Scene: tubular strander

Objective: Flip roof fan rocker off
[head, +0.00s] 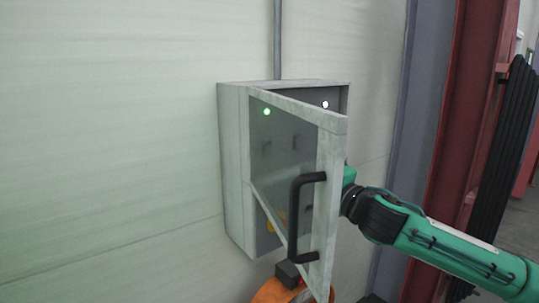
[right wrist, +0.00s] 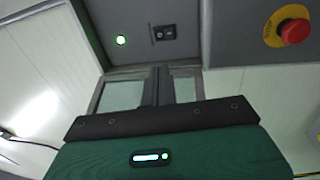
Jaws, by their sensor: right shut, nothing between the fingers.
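A grey control box (head: 232,165) is fixed on the wall, its windowed door (head: 328,190) swung out towards me with a black handle (head: 296,215). In the right wrist view, a small black rocker switch (right wrist: 163,33) sits on the grey panel beside a lit green lamp (right wrist: 121,40). I cannot tell which way the rocker is tipped. My right gripper (head: 349,177) reaches in from the right behind the door, which hides its fingertips in the head view. In the right wrist view its fingers (right wrist: 153,85) are shut and empty, just below the rocker in the picture. My left gripper is not identifiable.
A red emergency stop button (right wrist: 294,31) on a yellow collar is at the right of the wrist view. The open door stands close beside my right gripper. An orange rounded part (head: 275,292) shows below the box. A red steel column (head: 460,140) stands right.

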